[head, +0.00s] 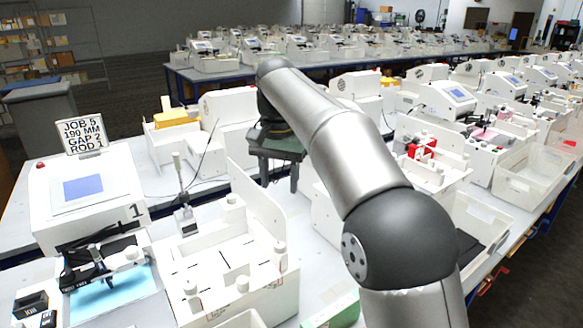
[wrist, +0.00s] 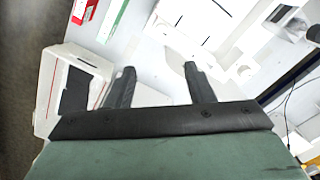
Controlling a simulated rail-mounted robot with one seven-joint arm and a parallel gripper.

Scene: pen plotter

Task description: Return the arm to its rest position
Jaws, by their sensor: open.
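My gripper (wrist: 157,85) shows in the wrist view with its two dark fingers apart and nothing between them. It hangs over a white surface with white fixtures beyond the fingertips. In the head view my grey arm reaches across the bench from the upper middle to the lower right. The dark gripper body (head: 278,140) shows partly behind the arm, above the white machines; its fingers point down there. I cannot tell its exact height over the bench.
A white plotter unit (head: 110,205) with a blue screen and a job sign (head: 82,132) stands at left. A white fixture box (head: 235,275) is front centre. An open white bin (head: 535,172) is at right. Machines crowd the bench.

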